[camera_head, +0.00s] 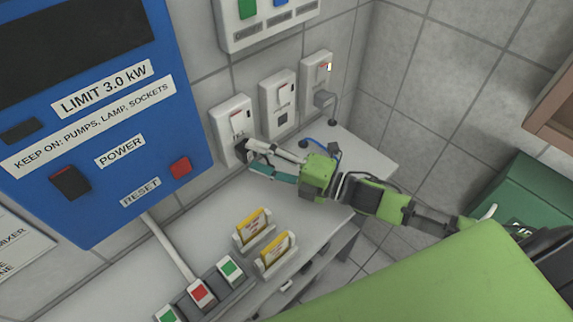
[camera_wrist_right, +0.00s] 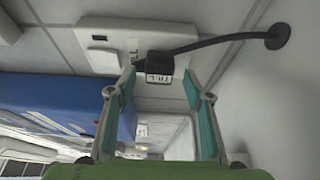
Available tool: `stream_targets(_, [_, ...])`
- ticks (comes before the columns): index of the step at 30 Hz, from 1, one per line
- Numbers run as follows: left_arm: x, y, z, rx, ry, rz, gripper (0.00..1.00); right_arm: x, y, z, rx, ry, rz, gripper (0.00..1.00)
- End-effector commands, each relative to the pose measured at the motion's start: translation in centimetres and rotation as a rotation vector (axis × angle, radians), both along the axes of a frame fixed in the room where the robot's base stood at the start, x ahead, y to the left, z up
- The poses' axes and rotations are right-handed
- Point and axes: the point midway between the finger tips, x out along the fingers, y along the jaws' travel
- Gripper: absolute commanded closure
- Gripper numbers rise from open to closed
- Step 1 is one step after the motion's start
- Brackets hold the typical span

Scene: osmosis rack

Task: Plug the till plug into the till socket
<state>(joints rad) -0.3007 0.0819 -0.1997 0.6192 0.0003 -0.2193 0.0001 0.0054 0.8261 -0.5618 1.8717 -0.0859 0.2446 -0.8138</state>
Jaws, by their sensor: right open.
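Three white wall sockets stand in a row: a left one (camera_head: 229,113), a middle one (camera_head: 278,92) and a right one (camera_head: 314,68). A dark plug (camera_head: 241,147) is at the lower part of the left socket. A grey plug (camera_head: 323,99) is at the right socket. My left gripper is out of view.
A blue-corded plug (camera_head: 334,149) lies on the white counter (camera_head: 370,160). The black cable (camera_wrist_right: 222,40) runs to a round grommet (camera_wrist_right: 278,36). Yellow cards in holders (camera_head: 275,252) and a button box (camera_head: 200,292) stand nearer. A blue power panel (camera_head: 110,130) is at left.

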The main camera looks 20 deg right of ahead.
Motion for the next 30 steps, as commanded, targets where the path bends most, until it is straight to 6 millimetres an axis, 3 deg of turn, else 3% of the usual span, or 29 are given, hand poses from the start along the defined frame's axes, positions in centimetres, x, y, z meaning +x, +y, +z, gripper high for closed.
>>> stream_targets(6, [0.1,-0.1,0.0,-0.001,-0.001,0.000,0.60,-3.0,-2.8,-0.2,-0.003,0.004,0.001,0.53])
stream_targets(15, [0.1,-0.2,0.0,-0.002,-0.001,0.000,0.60,-5.9,-5.7,-0.2,-0.001,0.002,0.000,0.53])
stream_targets(30, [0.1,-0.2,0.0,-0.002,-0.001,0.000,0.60,-6.9,-6.7,0.0,0.000,-0.001,0.002,0.53])
